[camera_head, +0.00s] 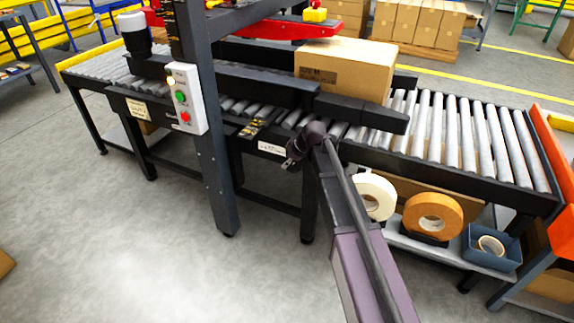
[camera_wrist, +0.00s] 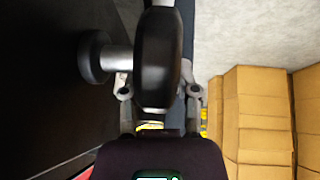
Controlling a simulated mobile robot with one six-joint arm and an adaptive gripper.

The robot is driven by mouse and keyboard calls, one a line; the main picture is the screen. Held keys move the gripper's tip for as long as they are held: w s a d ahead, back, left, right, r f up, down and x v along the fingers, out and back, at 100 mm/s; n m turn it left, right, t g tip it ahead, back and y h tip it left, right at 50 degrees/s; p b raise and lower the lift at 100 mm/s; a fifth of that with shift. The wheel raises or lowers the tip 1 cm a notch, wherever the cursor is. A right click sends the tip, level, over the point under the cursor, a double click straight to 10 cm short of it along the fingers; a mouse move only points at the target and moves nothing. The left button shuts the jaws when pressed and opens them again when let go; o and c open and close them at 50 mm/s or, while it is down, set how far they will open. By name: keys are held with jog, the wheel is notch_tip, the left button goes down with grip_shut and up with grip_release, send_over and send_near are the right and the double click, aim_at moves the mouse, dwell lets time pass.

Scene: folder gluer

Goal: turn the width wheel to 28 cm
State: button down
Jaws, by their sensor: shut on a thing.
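The width wheel (camera_wrist: 157,55) shows in the wrist view as a dark, rounded thing seen nearly edge-on, with a grey shaft to its left ending in a black round piece (camera_wrist: 94,57). My gripper (camera_wrist: 160,85) has its grey fingers on either side of the wheel and is shut on it. In the head view my gripper (camera_head: 294,153) is at the front side of the conveyor, beside a small white label (camera_head: 271,149). My arm hides the wheel there. A scale strip with yellow marks (camera_head: 262,122) lies above the label; its reading is too small to tell.
A carton (camera_head: 344,68) sits on the roller conveyor (camera_head: 470,138) behind black guide bars. A dark post with a button box (camera_head: 186,98) stands left of my arm. Tape rolls (camera_head: 432,217) and a blue bin (camera_head: 490,250) are on the lower shelf. The floor in front is clear.

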jog(key=y+b, duration=0.2)
jog(key=t+y+b, duration=0.1)
jog(key=b, duration=0.1)
jog(key=shift+s+d+t+y, duration=0.1)
jog(key=shift+d+t+y, duration=0.2)
jog(key=shift+y, duration=0.1)
jog(key=y+b, duration=0.1)
jog(key=b, duration=0.1)
jog(key=t+y+b, duration=0.1)
jog(key=y+b, duration=0.1)
jog(key=b, duration=0.1)
jog(key=shift+d+r+m+t+y, duration=0.1)
jog(key=shift+d+m+t+y, duration=0.1)
jog(key=shift+m+t+y, duration=0.1)
jog(key=y+b, duration=0.1)
jog(key=b, duration=0.1)
jog(key=y+b, duration=0.1)
jog(key=shift+s+d+r+t+b, duration=0.1)
jog(key=shift+d+r+t+b, duration=0.1)
jog(key=shift+t+b, duration=0.15)
jog(key=shift+r+t+y+b, duration=0.15)
jog(key=shift+t+y+b, duration=0.1)
jog(key=shift+y+b, duration=0.4)
jog(key=shift+r, duration=0.15)
jog(key=shift+c, duration=1.8)
grip_release()
jog(key=shift+r+h+p, duration=0.15)
jog(key=shift+h+p, duration=0.3)
jog(key=shift+p, duration=0.45)
